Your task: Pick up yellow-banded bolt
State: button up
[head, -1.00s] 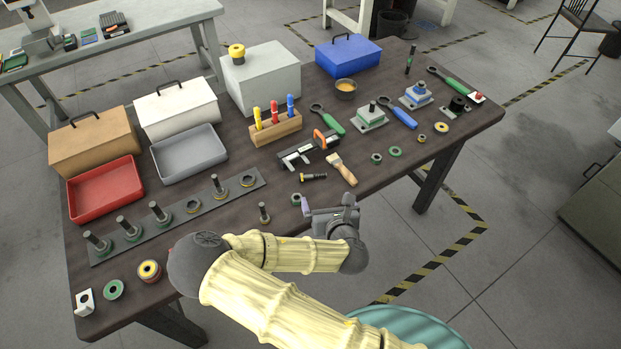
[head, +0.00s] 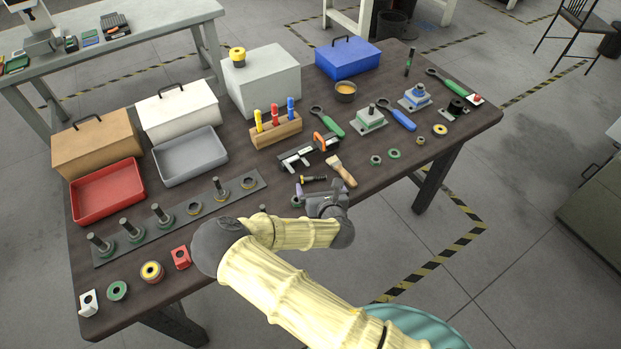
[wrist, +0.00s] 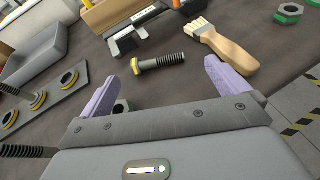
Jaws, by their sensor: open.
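The yellow-banded bolt (head: 313,179) lies on its side on the dark table, between the black clamp and the brush. In the wrist view the bolt (wrist: 160,62) has a dark threaded shank and a yellow band near its head at the left end. My gripper (wrist: 158,85) is open, with its two purple fingers apart and nothing held between them. The bolt lies just beyond the fingertips, roughly centred across the gap. In the head view my gripper (head: 302,191) is low over the table on the near side of the bolt.
The wooden brush (wrist: 228,46) lies close right of the bolt, and the clamp (wrist: 135,36) lies just behind it. A green-and-dark nut (wrist: 122,107) sits beside my left finger. A plate with upright bolts (head: 180,222) is at the left.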

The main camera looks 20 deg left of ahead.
aim_at(314, 186)
jog(key=shift+a+p+x, duration=0.15)
jog(key=shift+p+x, duration=0.2)
jog(key=shift+x, duration=0.9)
jog(key=shift+a+p+x, duration=0.15)
jog(key=shift+p+x, duration=0.2)
jog(key=shift+x, duration=0.95)
jog(key=shift+s, duration=0.2)
jog(key=c, duration=1.2)
notch_tip(314, 186, up, 10)
jog(key=shift+b, duration=0.65)
jog(key=shift+d, duration=0.1)
